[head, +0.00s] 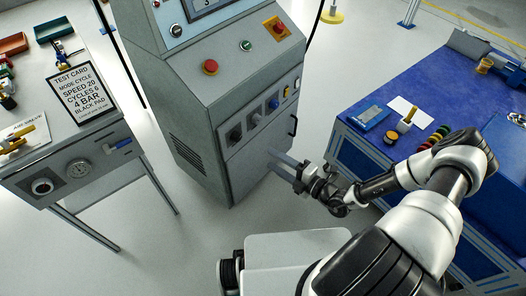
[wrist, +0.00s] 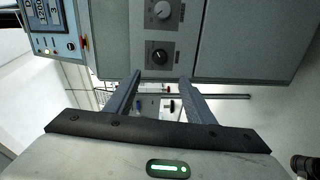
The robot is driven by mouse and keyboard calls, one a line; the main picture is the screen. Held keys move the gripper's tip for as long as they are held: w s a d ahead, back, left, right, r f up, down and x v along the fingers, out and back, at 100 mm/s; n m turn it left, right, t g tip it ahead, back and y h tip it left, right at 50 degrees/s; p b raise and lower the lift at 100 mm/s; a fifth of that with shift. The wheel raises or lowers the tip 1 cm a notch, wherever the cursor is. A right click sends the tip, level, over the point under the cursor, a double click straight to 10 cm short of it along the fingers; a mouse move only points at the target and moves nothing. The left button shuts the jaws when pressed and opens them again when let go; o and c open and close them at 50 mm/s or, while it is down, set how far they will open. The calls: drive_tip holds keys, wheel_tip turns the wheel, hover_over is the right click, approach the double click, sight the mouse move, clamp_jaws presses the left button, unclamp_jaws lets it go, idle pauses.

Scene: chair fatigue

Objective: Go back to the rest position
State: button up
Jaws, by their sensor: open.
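My gripper (head: 284,166) is in front of the lower right face of the grey control cabinet (head: 190,100) in the head view. In the wrist view my gripper (wrist: 158,80) shows its two dark fingers spread apart with nothing between them. The fingertips point toward the cabinet's panel, below a black knob (wrist: 158,53) and a grey knob (wrist: 160,10). I cannot tell the exact gap between the fingertips and the panel.
A blue-topped workbench (head: 368,82) stands right of my arm, with small parts and a card on it. A grey table (head: 40,75) with a test card (head: 83,90) stands left. The cabinet top carries red buttons (head: 210,67). Pale floor (head: 180,240) is clear in front.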

drive_tip(key=shift+v, duration=1)
